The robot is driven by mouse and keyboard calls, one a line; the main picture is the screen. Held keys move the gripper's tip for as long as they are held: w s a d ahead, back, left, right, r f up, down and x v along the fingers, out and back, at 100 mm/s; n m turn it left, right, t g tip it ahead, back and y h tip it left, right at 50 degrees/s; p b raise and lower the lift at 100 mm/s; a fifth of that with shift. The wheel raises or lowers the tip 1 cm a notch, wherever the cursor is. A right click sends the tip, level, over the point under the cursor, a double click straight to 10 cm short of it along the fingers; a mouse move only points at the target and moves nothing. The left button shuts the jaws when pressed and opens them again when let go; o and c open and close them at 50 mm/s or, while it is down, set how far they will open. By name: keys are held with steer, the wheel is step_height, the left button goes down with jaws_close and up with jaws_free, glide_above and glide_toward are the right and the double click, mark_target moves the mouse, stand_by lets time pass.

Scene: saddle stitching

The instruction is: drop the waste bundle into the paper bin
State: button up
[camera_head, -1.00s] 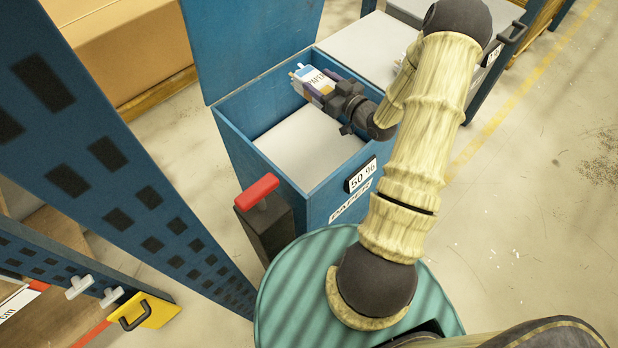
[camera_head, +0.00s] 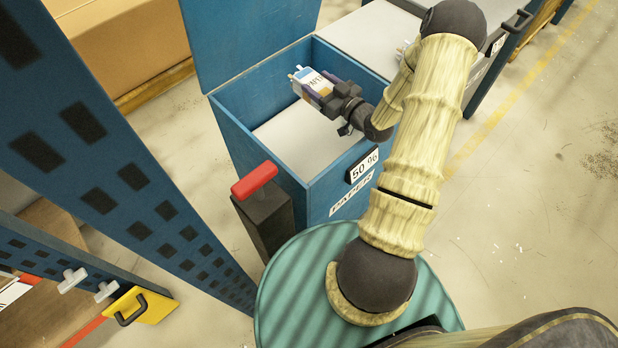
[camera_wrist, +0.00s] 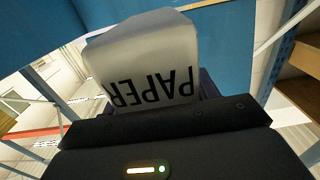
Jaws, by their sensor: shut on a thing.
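The waste bundle (camera_head: 317,86) is a small pale packet marked PAPER, and it also fills the middle of the wrist view (camera_wrist: 150,65). My gripper (camera_head: 331,99) is shut on it and holds it over the open top of the paper bin. The paper bin (camera_head: 265,160) is a blue box with its lid raised at the back. A pale grey surface (camera_head: 300,140) shows inside the bin, below the bundle. The gripper's fingertips are partly hidden in the head view.
A second container with a pale top (camera_head: 372,40) stands beside the bin. A dark post with a red handle (camera_head: 254,180) stands close to the bin's near left corner. A blue perforated rack upright (camera_head: 100,150) crosses the left side. Floor at the right is clear.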

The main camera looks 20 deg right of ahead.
steer(key=shift+f, duration=0.4)
steer(key=o, duration=1.1)
steer(key=shift+r, duration=0.15)
step_height(320, 180, up, 10)
steer(key=shift+f, duration=0.1)
stand_by(0.5)
